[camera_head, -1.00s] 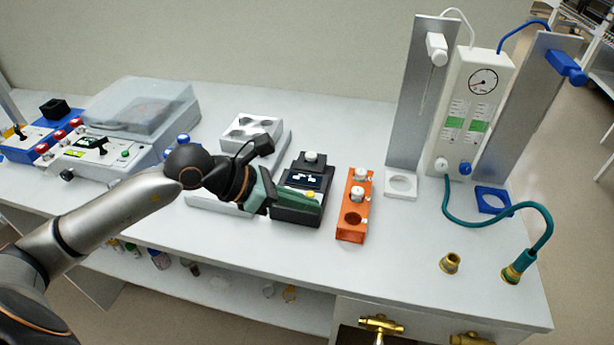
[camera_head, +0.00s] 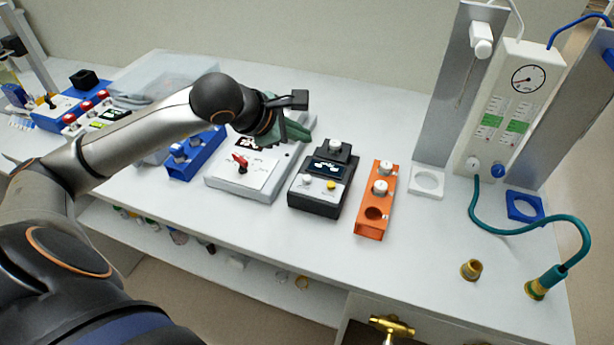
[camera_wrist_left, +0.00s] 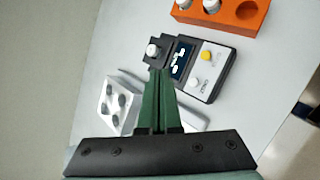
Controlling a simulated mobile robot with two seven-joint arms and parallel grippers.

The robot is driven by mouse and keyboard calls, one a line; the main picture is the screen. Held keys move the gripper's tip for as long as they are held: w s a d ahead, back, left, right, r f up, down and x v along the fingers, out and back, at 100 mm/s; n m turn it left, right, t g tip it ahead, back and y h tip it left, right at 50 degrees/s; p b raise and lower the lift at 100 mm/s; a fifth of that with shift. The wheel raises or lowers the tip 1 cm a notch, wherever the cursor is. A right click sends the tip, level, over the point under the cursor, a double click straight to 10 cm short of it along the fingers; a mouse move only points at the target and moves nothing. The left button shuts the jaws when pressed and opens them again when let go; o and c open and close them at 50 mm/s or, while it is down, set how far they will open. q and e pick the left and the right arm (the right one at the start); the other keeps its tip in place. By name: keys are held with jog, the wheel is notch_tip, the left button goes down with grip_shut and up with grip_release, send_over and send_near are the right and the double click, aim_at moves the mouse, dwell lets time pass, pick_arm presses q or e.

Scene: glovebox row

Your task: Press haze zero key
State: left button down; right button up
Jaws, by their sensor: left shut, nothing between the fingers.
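The black meter (camera_head: 318,199) stands on the bench with a lit display (camera_head: 328,169), a white key (camera_head: 306,181) and a yellow key (camera_head: 331,186) on its sloped front. A white-capped vial (camera_head: 335,146) sits in its top. In the left wrist view the meter (camera_wrist_left: 208,87) shows its yellow key (camera_wrist_left: 206,55) and white key (camera_wrist_left: 195,84); the lettering is too small to read. My left gripper (camera_head: 306,136) is shut and empty, with green fingers, above and left of the meter. In the wrist view its fingertips (camera_wrist_left: 160,74) point toward the meter's vial end. My right gripper is out of view.
An orange rack (camera_head: 365,222) with white-capped vials is right of the meter. A white device with a red lever (camera_head: 240,161) and a blue rack (camera_head: 182,170) are left. A gauge panel (camera_head: 515,95) and teal hose (camera_head: 500,231) stand right. The bench front is clear.

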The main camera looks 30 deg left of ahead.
pick_arm(q)
jog(key=b, duration=0.5)
send_over(302, 184)
notch_tip(302, 184, down, 8)
jog(key=shift+r, duration=0.15)
jog(key=shift+f+b, duration=0.3)
jog(key=shift+f, duration=0.1)
dwell(1.4)
jog(key=shift+f+b, duration=0.4)
jog(key=shift+b, duration=0.35)
jog(key=shift+f+b, duration=0.4)
jog(key=shift+b, duration=0.2)
dwell(0.4)
jog(key=shift+r, duration=0.1)
jog(key=shift+r+p, duration=0.35)
jog(key=shift+r, duration=0.4)
